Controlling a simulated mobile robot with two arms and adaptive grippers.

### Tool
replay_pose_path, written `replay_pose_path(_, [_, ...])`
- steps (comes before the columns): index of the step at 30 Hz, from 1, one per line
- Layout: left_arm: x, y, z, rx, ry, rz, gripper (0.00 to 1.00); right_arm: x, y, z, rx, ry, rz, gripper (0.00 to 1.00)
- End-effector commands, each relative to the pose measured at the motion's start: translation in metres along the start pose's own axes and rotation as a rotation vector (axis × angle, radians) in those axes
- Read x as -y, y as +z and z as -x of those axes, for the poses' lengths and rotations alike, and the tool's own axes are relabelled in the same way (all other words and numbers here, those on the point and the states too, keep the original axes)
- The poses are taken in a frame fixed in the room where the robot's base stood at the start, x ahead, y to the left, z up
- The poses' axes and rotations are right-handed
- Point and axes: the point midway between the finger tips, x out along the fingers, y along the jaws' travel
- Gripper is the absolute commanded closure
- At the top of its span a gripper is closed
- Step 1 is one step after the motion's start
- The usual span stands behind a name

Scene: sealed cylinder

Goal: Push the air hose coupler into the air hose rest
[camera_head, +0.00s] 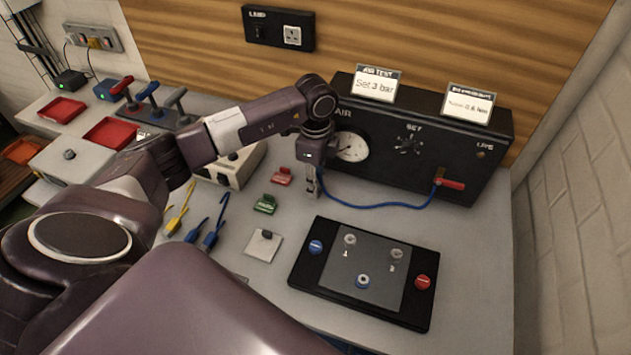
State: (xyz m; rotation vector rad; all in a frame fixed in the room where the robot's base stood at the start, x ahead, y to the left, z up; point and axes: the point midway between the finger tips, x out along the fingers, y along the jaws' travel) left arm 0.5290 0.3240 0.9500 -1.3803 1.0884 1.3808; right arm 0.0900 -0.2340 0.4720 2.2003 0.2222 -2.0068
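My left gripper (313,182) points down over the bench, in front of the left end of the black air test panel (405,172). Its fingers look narrow and close together, but they are too small to tell what is between them. A blue air hose (385,205) runs from the red-handled valve (452,184) on the panel to the gripper's fingers. The coupler at the hose's left end is hidden or not distinct at the fingers. I cannot pick out the air hose rest for sure. My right gripper is not in view.
A black fixture board (308,272) with a grey plate and blue and red buttons lies at the front. Red (281,176) and green (265,204) clips stand left of the gripper. A white square pad (262,246) and yellow and blue tools (207,236) lie nearer.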

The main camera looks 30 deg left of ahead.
Motion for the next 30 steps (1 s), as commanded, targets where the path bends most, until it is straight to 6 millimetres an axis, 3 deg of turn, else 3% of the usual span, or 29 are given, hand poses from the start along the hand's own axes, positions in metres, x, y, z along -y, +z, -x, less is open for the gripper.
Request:
replay_pose_path(3, [0.000,0.000,0.000,0.000,0.000,0.000,0.59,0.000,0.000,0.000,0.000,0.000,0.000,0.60])
replay_pose_path(14, [0.001,0.000,0.006,-0.001,-0.001,0.000,0.59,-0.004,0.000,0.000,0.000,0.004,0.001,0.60])
replay_pose_path(30, [0.001,0.000,0.105,-0.001,-0.002,0.000,0.59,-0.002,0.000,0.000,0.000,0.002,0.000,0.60])
